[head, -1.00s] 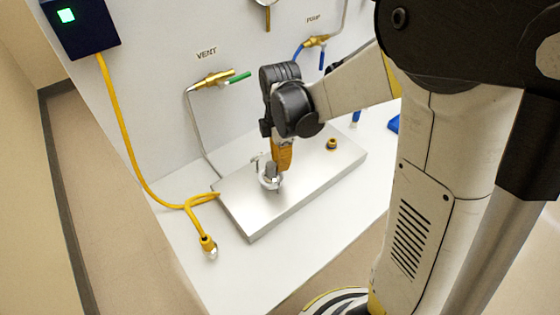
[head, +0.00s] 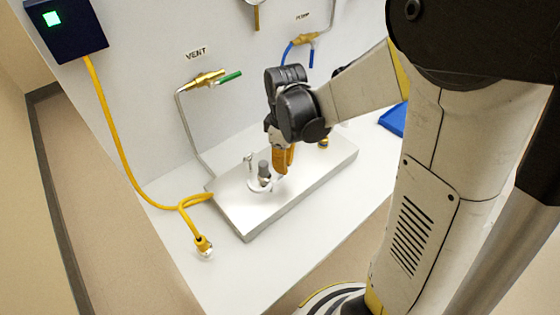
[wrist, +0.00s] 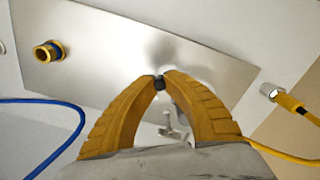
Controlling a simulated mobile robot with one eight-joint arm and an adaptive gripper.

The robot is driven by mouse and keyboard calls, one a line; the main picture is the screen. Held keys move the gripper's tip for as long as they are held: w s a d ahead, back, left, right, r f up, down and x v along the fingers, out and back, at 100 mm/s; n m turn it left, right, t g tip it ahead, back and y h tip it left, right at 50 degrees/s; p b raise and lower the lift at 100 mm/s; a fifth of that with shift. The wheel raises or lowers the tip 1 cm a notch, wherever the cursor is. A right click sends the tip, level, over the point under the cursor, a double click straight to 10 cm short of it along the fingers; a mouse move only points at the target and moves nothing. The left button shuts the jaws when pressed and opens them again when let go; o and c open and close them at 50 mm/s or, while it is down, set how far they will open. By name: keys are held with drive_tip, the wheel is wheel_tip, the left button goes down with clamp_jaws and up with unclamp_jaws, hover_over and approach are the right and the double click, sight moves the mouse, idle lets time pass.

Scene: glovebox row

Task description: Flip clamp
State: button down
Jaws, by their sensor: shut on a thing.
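The clamp (head: 258,185) is a small pale metal fitting with a ring-like body, a thin upright T-shaped bolt and a dark grey cylindrical part. It stands on the silver plate (head: 238,216). My gripper (head: 281,171) points down beside it from the right, its orange-yellow fingers close to the dark part. In the wrist view my gripper (wrist: 162,80) has its fingertips closed around a small dark piece. Part of the clamp, with the T-shaped bolt (wrist: 170,128), shows between the fingers; the rest is hidden behind them.
A brass and dark fitting (wrist: 48,51) sits on the plate. A yellow cable (head: 118,140) ends in a connector (head: 203,246) left of the plate. The VENT valve (head: 205,79) with a green lever and the PUMP valve (head: 305,39) are on the wall. White bench is clear in front.

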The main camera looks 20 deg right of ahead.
drive_tip(key=m, duration=0.1)
drive_tip(key=s+m, duration=0.1)
drive_tip(key=m, duration=0.1)
drive_tip(key=shift+s+d, duration=0.2)
drive_tip(key=shift+s+m, duration=0.3)
drive_tip(key=shift+m, duration=0.4)
drive_tip(key=shift+s+m, duration=0.25)
drive_tip(key=shift+m, duration=0.45)
drive_tip(key=c, duration=1.4)
unclamp_jaws()
wheel_tip(320, 180, up, 12)
